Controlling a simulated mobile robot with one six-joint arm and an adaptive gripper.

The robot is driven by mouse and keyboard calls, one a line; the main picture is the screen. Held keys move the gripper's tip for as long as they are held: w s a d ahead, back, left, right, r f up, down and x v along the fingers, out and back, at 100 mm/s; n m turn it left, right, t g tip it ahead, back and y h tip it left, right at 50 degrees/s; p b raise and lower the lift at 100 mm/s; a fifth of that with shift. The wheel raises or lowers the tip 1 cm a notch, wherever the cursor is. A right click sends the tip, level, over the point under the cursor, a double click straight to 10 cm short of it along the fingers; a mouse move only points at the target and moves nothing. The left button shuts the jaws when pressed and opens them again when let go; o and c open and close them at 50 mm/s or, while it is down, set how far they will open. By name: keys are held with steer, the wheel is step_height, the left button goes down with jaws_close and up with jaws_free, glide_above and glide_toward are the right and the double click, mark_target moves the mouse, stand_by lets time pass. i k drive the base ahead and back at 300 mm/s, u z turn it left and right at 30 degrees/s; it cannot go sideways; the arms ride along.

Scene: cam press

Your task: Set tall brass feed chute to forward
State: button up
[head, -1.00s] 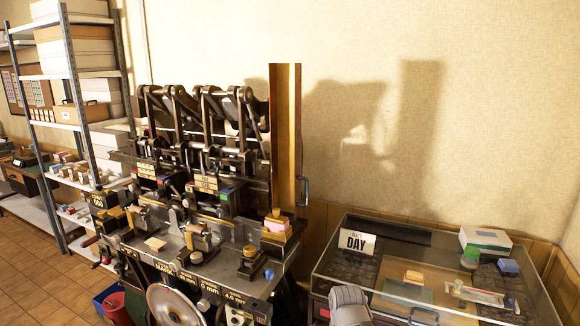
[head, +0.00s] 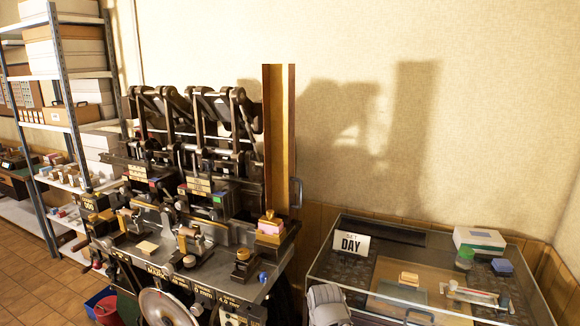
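The tall brass feed chute (head: 279,140) stands upright at the right end of the cam press (head: 190,215). Its open channel faces me, with a brass inner face and dark side walls. A metal handle (head: 296,192) sits low on its right side. A grey rounded part (head: 328,305), which may be part of my arm, shows at the bottom edge, in front of the glass case. My gripper's fingers are not in view.
A shelf rack (head: 66,110) stands at left. Red and blue bins (head: 104,305) are on the floor. Wall space right of the chute is clear.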

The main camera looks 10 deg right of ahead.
mark_target(278, 80)
steer(key=i, duration=0.95)
steer(key=z, duration=0.05)
